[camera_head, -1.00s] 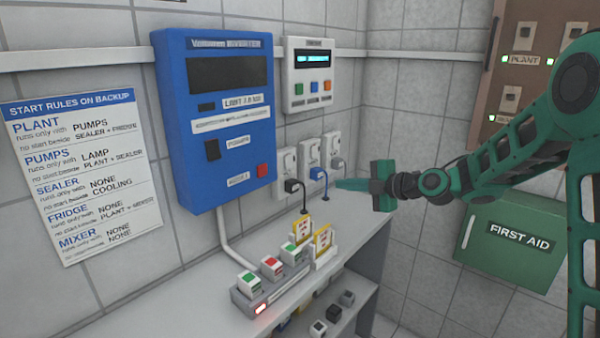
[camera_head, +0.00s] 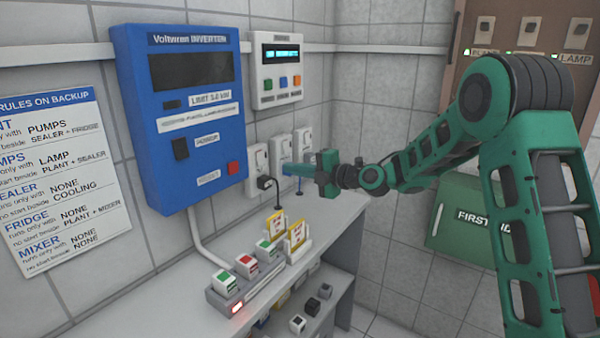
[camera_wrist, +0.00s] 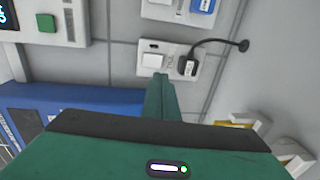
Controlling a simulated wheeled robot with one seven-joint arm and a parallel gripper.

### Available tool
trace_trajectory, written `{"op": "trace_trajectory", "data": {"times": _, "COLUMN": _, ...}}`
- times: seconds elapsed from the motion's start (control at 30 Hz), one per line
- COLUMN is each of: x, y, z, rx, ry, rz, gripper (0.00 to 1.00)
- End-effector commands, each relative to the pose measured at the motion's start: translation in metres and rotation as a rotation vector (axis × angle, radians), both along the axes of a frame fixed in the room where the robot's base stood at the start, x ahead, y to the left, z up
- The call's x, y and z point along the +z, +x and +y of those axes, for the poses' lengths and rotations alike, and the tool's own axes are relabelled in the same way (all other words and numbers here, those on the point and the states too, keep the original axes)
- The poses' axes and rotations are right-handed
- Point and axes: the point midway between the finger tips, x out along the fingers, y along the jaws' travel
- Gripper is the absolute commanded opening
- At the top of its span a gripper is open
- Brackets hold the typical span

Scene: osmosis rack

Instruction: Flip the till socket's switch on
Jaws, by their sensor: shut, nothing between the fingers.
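Several white sockets are on the wall right of the blue inverter; I cannot read which is labelled till. The nearest socket (camera_head: 256,162) has a black plug (camera_head: 265,182). In the wrist view this socket (camera_wrist: 145,47) shows a white rocker switch (camera_wrist: 152,61) beside the black plug (camera_wrist: 187,65). I cannot tell its on or off position. The middle socket (camera_head: 279,148) is partly hidden by my gripper; a socket with a blue plug (camera_wrist: 202,4) shows at the wrist view's top. My gripper (camera_head: 285,168) is shut and empty; its tips (camera_wrist: 160,79) appear just below the rocker switch, contact unclear.
The blue inverter (camera_head: 190,110) and a white control box (camera_head: 280,72) hang on the wall. A grey strip with coloured blocks (camera_head: 235,301) and yellow-white cards (camera_head: 296,236) stand on the shelf (camera_head: 185,300) below. A green first aid box (camera_head: 470,225) is at right.

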Motion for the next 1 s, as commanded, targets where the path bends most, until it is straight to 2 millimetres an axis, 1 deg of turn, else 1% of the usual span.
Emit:
{"op": "trace_trajectory", "data": {"times": 0.03, "x": -0.002, "y": 0.005, "z": 0.009, "rx": 0.003, "ry": 0.0, "rz": 0.0, "gripper": 0.0}}
{"op": "trace_trajectory", "data": {"times": 0.3, "x": -0.008, "y": 0.035, "z": 0.048, "rx": 0.003, "ry": 0.001, "rz": 0.0, "gripper": 0.0}}
{"op": "trace_trajectory", "data": {"times": 0.5, "x": -0.011, "y": 0.052, "z": 0.068, "rx": 0.002, "ry": 0.0, "rz": 0.0, "gripper": 0.0}}
{"op": "trace_trajectory", "data": {"times": 0.7, "x": -0.012, "y": 0.059, "z": 0.075, "rx": 0.0, "ry": 0.0, "rz": 0.0, "gripper": 0.0}}
{"op": "trace_trajectory", "data": {"times": 1.0, "x": -0.012, "y": 0.059, "z": 0.076, "rx": 0.0, "ry": -0.001, "rz": 0.001, "gripper": 0.0}}
